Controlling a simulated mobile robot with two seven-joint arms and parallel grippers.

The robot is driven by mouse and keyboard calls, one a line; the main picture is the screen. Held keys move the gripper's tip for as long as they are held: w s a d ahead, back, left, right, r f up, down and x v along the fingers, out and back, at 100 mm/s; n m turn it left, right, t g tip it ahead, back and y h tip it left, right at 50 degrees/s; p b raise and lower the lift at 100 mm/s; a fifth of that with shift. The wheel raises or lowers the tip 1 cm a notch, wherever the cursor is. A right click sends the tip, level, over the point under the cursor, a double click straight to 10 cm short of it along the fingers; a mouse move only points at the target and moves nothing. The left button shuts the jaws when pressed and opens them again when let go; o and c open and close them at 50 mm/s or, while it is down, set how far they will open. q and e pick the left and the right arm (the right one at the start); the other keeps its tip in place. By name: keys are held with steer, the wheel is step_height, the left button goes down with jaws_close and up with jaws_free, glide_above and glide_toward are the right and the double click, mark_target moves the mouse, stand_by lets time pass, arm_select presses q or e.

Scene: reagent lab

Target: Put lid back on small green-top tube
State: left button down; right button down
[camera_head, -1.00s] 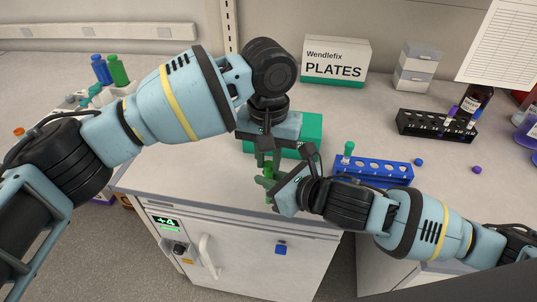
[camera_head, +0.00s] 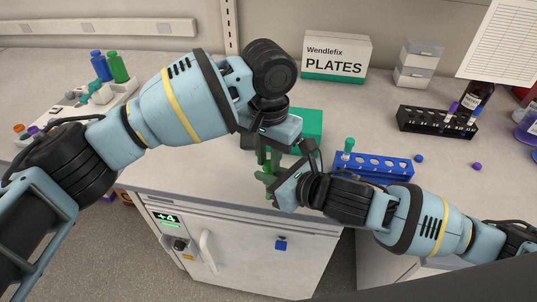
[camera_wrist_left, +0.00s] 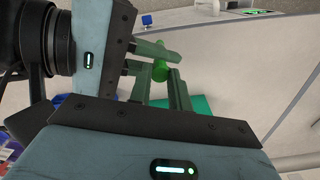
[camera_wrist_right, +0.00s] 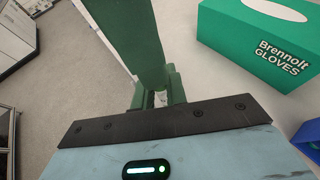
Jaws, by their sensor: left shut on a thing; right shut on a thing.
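My left gripper (camera_head: 267,162) is near the front edge of the bench, with its fingers pointing down close to my right gripper (camera_head: 276,185). In the left wrist view, a green cylindrical lid (camera_wrist_left: 161,70) shows at the left gripper's fingers, and the gripper is shut on it. My right gripper is shut on a small clear piece, seemingly the tube (camera_wrist_right: 160,98), mostly hidden by green fingers in the right wrist view. Whether lid and tube touch cannot be told. Another green-top tube (camera_head: 348,146) stands in the blue rack (camera_head: 374,166).
A green glove box (camera_head: 305,124) stands just behind the grippers. A black rack (camera_head: 437,124) is at the back right. A loose blue cap (camera_head: 419,158) and purple cap (camera_head: 477,167) lie right of the blue rack. Bottles and a tray (camera_head: 122,92) are at the left.

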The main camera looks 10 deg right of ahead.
arm_select(q)
steer(key=c, duration=1.3)
jaws_free()
steer(key=shift+r, duration=0.15)
steer(key=shift+r, duration=2.15)
steer(key=shift+c, duration=0.4)
steer(key=n, duration=0.2)
steer(key=r+n, duration=0.1)
steer(key=n, duration=0.3)
steer(key=shift+r, duration=0.35)
steer(key=n, duration=0.2)
steer(key=r+n, duration=0.1)
steer(key=n, duration=0.4)
steer(key=shift+r, duration=0.3)
